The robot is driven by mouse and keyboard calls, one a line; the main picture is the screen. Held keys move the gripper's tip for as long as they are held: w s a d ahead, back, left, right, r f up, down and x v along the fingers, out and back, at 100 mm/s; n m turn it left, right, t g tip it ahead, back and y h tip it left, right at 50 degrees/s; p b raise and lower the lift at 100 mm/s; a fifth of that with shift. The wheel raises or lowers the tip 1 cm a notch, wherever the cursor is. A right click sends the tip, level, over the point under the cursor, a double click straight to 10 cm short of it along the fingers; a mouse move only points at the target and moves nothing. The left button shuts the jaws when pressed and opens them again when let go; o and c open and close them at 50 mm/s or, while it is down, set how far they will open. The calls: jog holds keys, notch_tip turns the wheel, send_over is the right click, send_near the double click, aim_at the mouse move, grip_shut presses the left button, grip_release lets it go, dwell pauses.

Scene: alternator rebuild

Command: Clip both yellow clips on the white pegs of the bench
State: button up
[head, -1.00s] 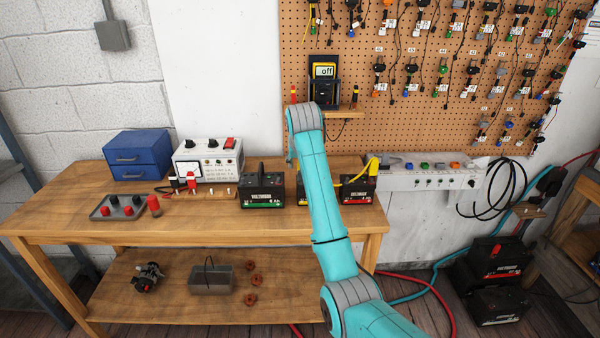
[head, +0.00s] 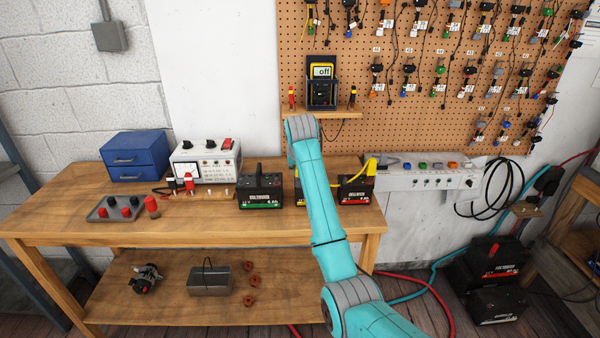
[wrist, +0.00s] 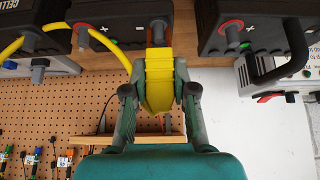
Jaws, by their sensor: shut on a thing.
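My gripper (wrist: 159,90) is shut on a yellow clip (wrist: 158,72) in the wrist view. The clip's far end is at a terminal of a black battery (wrist: 113,15); I cannot tell whether it grips it. In the head view my arm hides the gripper and this clip. The other yellow clip (head: 372,164) is at the right battery (head: 357,190), with a yellow cable running left from it. The cable (wrist: 48,30) also shows in the wrist view. Small white pegs (head: 211,191) stand on a wooden strip on the bench (head: 150,222), in front of the white test unit.
A green-striped battery (head: 262,189) stands left of my arm. The white test unit (head: 207,160), blue drawers (head: 137,156) and a grey tray (head: 115,210) stand further left. A meter (head: 322,90) sits on a small shelf above. The bench front is clear.

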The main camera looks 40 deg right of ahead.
jog(key=shift+r, duration=0.1)
jog(key=shift+r, duration=1.9)
jog(key=shift+d, duration=0.1)
jog(key=w+d, duration=0.2)
jog(key=d, duration=2.1)
jog(key=f, duration=0.9)
jog(key=shift+d+f, duration=0.3)
jog(key=shift+f, duration=0.1)
jog(key=shift+f, duration=0.15)
